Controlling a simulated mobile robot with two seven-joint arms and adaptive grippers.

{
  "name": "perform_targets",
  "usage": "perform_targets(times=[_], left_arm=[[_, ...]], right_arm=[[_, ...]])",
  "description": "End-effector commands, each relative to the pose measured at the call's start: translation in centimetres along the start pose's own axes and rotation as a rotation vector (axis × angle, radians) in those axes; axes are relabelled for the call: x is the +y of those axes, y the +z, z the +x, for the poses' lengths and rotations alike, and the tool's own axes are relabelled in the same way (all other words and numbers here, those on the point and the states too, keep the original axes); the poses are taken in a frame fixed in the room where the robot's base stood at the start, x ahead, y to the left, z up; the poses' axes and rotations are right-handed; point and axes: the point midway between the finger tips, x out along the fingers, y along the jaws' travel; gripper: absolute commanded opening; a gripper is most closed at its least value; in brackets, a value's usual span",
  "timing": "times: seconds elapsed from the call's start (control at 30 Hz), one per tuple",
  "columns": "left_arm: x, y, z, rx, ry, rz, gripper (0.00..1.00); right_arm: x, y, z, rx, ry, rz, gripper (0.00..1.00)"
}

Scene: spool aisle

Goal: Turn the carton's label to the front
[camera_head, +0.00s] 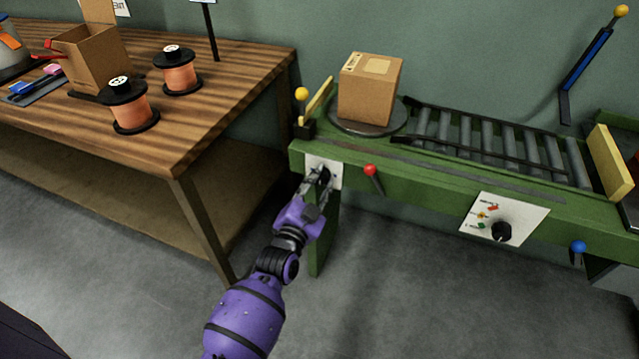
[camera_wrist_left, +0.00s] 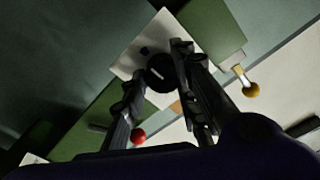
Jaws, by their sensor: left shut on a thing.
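The brown carton (camera_head: 369,90) stands upright on a dark round turntable (camera_head: 347,127) at the left end of the green conveyor. A pale label patch shows on its top; the side faces in view look plain. My left gripper (camera_head: 319,181) is at the white plate (camera_head: 313,161) on the conveyor's front, below and left of the carton. It is shut on a black knob (camera_wrist_left: 160,72), which sits between the fingers in the left wrist view. In the head view the gripper mostly hides this knob. My right gripper is out of view.
A red-knobbed lever (camera_head: 370,171) is just right of my left gripper. A dial panel (camera_head: 503,219) and a blue knob (camera_head: 578,247) are further right. Rollers (camera_head: 490,137) extend right of the carton. A wooden bench (camera_head: 215,95) with wire spools stands left.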

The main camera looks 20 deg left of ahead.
Motion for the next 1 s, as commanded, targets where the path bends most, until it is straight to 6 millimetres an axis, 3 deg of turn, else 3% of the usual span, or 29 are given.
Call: perform_targets(times=[0.27,1.0], left_arm=[[0.7,-0.1,-0.1,-0.007,0.014,-0.151,0.01],[0.6,-0.5,-0.1,-0.013,0.012,-0.847,0.01]], right_arm=[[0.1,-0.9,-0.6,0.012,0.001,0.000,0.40],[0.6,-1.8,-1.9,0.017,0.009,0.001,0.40]])
